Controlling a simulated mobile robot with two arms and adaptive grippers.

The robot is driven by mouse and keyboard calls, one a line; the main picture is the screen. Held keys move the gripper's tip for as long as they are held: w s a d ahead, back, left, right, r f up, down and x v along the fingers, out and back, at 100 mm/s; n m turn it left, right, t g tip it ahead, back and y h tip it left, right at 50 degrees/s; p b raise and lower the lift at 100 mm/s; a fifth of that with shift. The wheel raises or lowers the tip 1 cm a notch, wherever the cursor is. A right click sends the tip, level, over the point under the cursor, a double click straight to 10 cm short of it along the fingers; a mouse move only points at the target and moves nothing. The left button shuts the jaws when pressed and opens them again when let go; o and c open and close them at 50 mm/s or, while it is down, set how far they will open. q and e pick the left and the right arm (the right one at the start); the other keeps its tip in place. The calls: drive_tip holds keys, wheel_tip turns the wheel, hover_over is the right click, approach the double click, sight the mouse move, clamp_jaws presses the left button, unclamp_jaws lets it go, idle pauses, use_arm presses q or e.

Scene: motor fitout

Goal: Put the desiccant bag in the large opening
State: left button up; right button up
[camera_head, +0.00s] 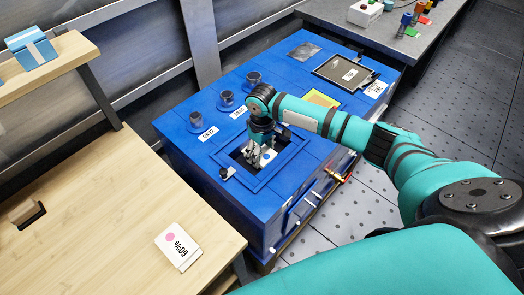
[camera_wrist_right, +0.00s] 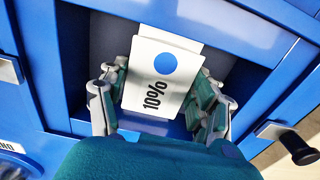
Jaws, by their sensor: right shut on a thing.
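In the head view the right gripper (camera_head: 258,154) points down at the large square opening (camera_head: 291,150) in the top of the blue housing (camera_head: 190,152). In the right wrist view the bag lies over the dark opening (camera_wrist_right: 104,38); how deep it sits is hard to tell. The gripper covers much of the bag in the head view. My left gripper is not in view.
Several dark round fittings (camera_head: 227,98) stand on the housing left of the opening. A framed grey panel (camera_head: 346,72) lies at its far end. A blue box (camera_head: 32,50) sits on a wooden shelf.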

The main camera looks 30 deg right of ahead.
sight(262, 154)
drive_tip(key=o, duration=1.3)
drive_tip(key=shift+f, duration=0.1)
drive_tip(key=shift+c, duration=0.2)
wheel_tip(262, 154, up, 12)
drive_tip(key=shift+r, duration=0.2)
drive_tip(key=shift+s+f, duration=0.1)
